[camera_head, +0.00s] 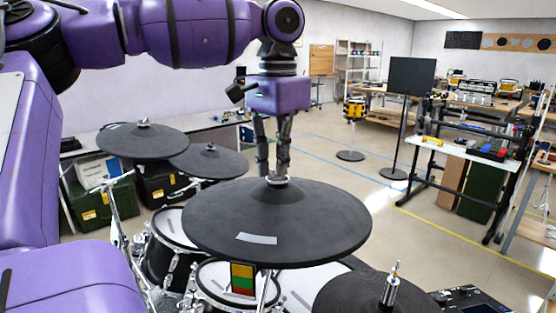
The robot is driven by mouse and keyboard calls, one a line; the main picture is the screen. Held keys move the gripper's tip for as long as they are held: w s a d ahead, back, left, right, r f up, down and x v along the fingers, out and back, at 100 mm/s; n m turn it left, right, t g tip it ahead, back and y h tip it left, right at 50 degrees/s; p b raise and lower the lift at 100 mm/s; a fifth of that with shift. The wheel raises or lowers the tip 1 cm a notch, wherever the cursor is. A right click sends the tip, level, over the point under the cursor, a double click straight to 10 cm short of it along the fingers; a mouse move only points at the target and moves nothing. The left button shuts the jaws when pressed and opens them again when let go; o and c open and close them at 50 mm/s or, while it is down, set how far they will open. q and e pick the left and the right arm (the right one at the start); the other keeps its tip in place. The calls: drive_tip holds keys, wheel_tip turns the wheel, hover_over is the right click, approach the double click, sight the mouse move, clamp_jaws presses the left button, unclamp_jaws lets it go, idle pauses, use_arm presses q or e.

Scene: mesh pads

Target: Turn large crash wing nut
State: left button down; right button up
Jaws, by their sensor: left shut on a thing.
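The large crash cymbal (330,225) is a wide black disc in the centre, lying nearly level on its stand, with a grey strip on its front. Its wing nut (279,181) sits at the top of the raised middle and is mostly hidden by the fingers. My left gripper (274,170) points straight down from the purple wrist, with its dark fingers shut on the wing nut. My right gripper is out of view.
Two smaller dark cymbals (143,141) stand to the left. Another cymbal (345,294) with a metal rod on top is at the front right. Drum pads (178,226) lie below the crash. Open floor (400,230) is to the right.

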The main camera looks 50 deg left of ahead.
use_arm(q)
drive_tip(key=shift+n, duration=0.4)
drive_tip(key=shift+r+n, duration=0.1)
drive_tip(key=shift+n, duration=0.5)
drive_tip(key=n, duration=0.2)
drive_tip(key=shift+n+p, duration=0.3)
drive_tip(key=shift+p, duration=0.1)
drive_tip(key=n, duration=0.6)
drive_tip(key=shift+w+g+y, duration=0.2)
drive_tip(key=shift+g+y, duration=0.1)
drive_tip(key=shift+g, duration=0.1)
drive_tip(key=n, duration=0.4)
drive_tip(key=shift+n+g, duration=0.3)
drive_tip(key=shift+n, duration=0.1)
drive_tip(key=n, duration=0.3)
drive_tip(key=shift+w, duration=0.1)
drive_tip(key=shift+r+n, duration=0.1)
drive_tip(key=shift+n, duration=1.8)
